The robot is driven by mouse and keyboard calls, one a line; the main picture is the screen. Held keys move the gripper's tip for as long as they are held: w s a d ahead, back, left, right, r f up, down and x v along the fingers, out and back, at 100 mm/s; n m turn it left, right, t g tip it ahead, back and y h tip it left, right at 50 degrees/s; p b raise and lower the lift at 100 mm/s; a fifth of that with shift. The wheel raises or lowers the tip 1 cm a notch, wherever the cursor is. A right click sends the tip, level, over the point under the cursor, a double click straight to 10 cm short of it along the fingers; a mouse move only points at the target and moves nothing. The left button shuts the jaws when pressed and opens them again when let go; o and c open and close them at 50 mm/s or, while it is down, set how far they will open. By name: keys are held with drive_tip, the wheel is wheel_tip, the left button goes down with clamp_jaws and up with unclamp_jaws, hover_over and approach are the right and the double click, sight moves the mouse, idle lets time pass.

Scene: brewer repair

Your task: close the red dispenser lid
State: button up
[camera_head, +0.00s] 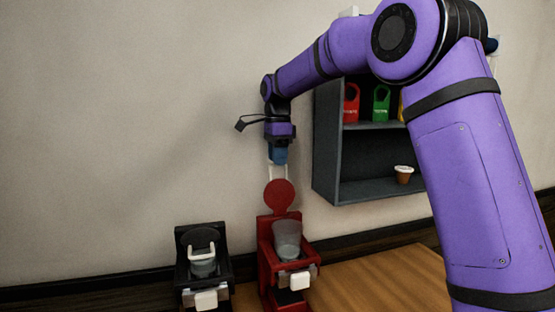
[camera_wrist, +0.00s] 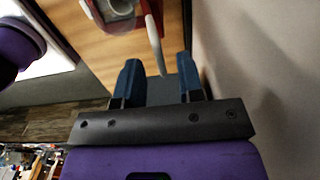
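The red dispenser (camera_head: 268,265) stands on the wooden counter with a clear cup inside it. Its round red lid (camera_head: 279,195) stands upright, open, above the back of the body. Pale prongs, seemingly a handle, rise from the lid's top edge. My gripper (camera_head: 278,160) points down just above the lid; whether it touches the prongs is unclear. In the wrist view my gripper (camera_wrist: 159,75) has its two blue fingers apart with nothing held between them. A pale bar (camera_wrist: 155,45), seemingly part of the lid seen edge-on, lies just beyond the fingertips.
A black dispenser (camera_head: 187,275) with a pale handle stands left of the red one. A grey wall shelf (camera_head: 328,150) at right holds red, green and yellow items and a small cup (camera_head: 403,174). The wall is close behind. The wooden counter (camera_head: 390,280) is clear at right.

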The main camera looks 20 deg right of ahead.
drive_tip(key=shift+f, duration=0.45)
clamp_jaws()
drive_tip(key=shift+s, duration=0.1)
